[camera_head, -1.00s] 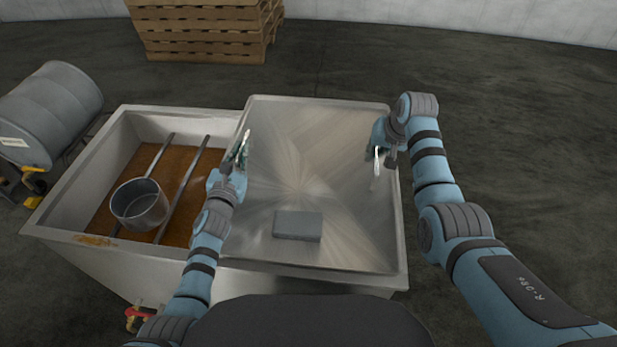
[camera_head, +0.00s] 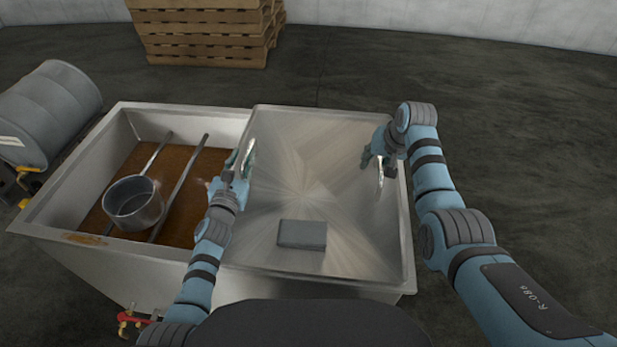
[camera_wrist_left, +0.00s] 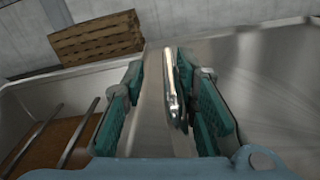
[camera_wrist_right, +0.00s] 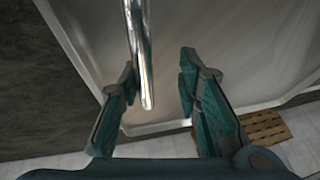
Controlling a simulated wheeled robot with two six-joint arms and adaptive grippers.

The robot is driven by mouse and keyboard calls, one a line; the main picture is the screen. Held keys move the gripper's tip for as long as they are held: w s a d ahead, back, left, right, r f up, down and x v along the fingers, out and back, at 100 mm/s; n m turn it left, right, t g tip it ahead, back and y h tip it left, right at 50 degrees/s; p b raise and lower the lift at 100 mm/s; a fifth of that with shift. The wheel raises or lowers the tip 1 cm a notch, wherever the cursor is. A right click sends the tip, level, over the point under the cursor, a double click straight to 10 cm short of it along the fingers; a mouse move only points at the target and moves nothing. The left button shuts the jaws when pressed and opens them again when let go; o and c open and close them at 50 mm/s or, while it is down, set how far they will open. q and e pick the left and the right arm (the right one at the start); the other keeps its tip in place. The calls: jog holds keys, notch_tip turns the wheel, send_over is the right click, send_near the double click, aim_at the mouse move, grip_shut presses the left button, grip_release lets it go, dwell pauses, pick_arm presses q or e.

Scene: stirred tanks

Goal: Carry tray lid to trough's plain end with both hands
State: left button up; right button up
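The square metal tray lid (camera_head: 310,200) lies over the right end of the trough (camera_head: 60,200), with its rim close to the trough's rim. A grey block (camera_head: 302,235) sits on its near part. My left gripper (camera_head: 238,166) is at the lid's left handle (camera_head: 250,158). In the left wrist view its fingers (camera_wrist_left: 165,105) are apart, with the handle (camera_wrist_left: 172,80) between them, nearer the right finger. My right gripper (camera_head: 374,156) is at the right handle (camera_head: 380,176). In the right wrist view its fingers (camera_wrist_right: 155,95) are apart, with the handle (camera_wrist_right: 143,60) nearer the left finger.
The trough's left part is open, with brownish contents (camera_head: 180,205), two bars (camera_head: 182,180) across it and a metal pot (camera_head: 133,203) on them. Pallets (camera_head: 205,35) are stacked behind. The floor at the right is clear.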

jog(key=shift+d, duration=0.1)
pick_arm(q)
jog(key=s, duration=0.4)
jog(key=s+a, duration=0.1)
jog(key=s, duration=0.6)
jog(key=shift+s+a, duration=0.2)
jog(key=shift+s, duration=0.3)
pick_arm(e)
jog(key=shift+s+r, duration=0.1)
jog(key=shift+r, duration=0.25)
jog(key=v, duration=1.1)
jog(key=shift+s+r, duration=0.1)
jog(key=shift+r, duration=0.05)
